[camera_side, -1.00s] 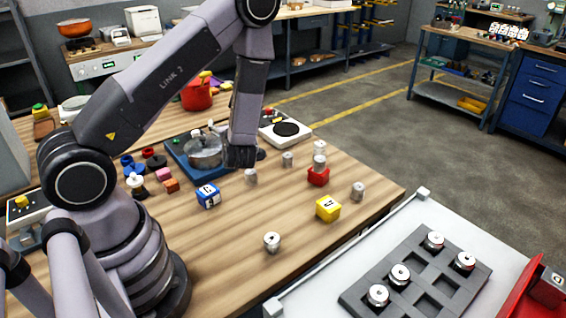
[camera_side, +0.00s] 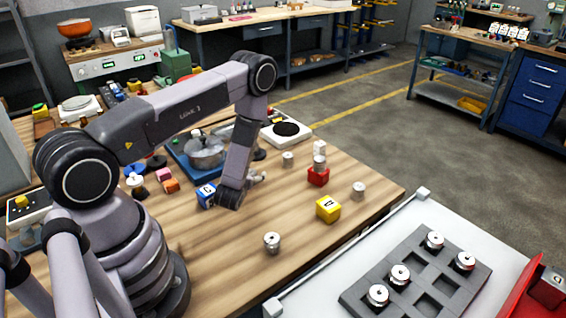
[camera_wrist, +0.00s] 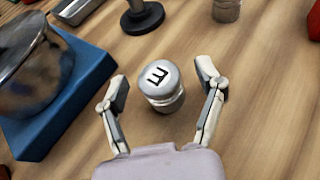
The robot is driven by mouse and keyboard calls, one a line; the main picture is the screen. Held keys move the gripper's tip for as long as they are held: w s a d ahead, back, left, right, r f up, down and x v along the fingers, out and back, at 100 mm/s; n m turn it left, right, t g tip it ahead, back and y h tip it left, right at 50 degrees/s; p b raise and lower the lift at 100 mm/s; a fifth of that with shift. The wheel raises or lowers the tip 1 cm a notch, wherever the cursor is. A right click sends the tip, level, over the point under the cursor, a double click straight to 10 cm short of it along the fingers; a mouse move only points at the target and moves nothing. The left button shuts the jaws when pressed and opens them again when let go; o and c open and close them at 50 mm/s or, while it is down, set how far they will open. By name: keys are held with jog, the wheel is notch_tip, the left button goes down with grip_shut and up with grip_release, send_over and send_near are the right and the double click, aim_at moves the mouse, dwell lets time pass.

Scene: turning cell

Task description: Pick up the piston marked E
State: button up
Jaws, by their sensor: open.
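In the wrist view the piston marked E (camera_wrist: 160,82) stands upright on the wooden table, its pale top with a black E facing the camera. My gripper (camera_wrist: 162,78) is open, with one finger on each side of the piston and visible gaps between them. In the side view my gripper (camera_side: 242,190) is low over the table, right of the blue cube (camera_side: 205,195). It largely hides the piston there.
Other pistons stand near: one in front (camera_side: 272,243), one at right (camera_side: 358,191), one behind (camera_side: 288,159). A red block (camera_side: 318,177) bears another, and a yellow cube (camera_side: 328,208) sits right. A pot (camera_side: 205,152) on a blue base stands behind. A grey tray (camera_side: 415,290) holds several pistons.

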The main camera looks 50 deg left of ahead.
jog(key=shift+w+a, duration=0.1)
grip_shut()
dwell(0.4)
jog(key=shift+r, duration=0.1)
